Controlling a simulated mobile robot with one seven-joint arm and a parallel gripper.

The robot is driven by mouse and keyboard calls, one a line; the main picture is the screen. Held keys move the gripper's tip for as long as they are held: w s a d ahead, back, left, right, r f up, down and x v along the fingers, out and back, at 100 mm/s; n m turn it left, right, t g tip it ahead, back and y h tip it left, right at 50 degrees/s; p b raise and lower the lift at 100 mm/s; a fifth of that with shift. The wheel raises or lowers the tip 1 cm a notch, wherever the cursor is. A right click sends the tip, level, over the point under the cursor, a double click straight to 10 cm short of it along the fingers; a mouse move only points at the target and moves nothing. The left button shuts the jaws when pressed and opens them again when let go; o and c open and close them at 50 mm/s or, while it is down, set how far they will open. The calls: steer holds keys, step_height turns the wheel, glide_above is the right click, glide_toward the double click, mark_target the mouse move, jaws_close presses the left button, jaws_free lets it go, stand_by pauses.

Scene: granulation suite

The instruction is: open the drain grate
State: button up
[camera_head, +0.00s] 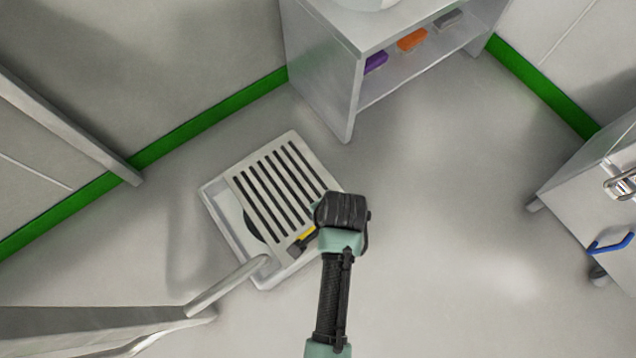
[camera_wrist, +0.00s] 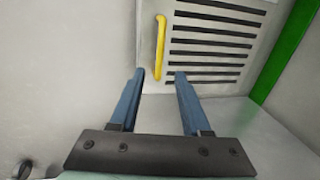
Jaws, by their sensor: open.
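The drain grate (camera_head: 283,186) is a pale slotted plate over a square floor drain frame (camera_head: 218,206). It looks tilted up from the frame, and a dark round opening (camera_head: 252,228) shows under its left side. A yellow handle (camera_head: 307,234) is on the plate near its lower right edge, partly hidden by my arm. In the wrist view, the grate (camera_wrist: 212,47) and the upright yellow handle (camera_wrist: 160,47) are ahead of my gripper (camera_wrist: 160,74). Its blue fingers are apart and empty, with the handle lined up between their tips. I cannot tell whether they touch the plate.
A grey shelf unit (camera_head: 325,75) with purple, orange and grey items stands behind the drain. A metal panel with a bar (camera_head: 228,287) reaches close to the drain at lower left. A wheeled cabinet (camera_head: 590,185) stands at right. The floor between is clear.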

steer(key=f+b, duration=0.2)
steer(key=f, duration=0.1)
steer(key=w+f+b, duration=0.1)
steer(key=f+b, duration=0.1)
steer(key=f, duration=0.1)
steer(key=a+f+b, duration=0.1)
steer(key=f+b, duration=0.1)
steer(key=f, duration=0.1)
steer(key=shift+w+f, duration=0.3)
steer(key=shift+c, duration=0.2)
jaws_close()
stand_by(0.9)
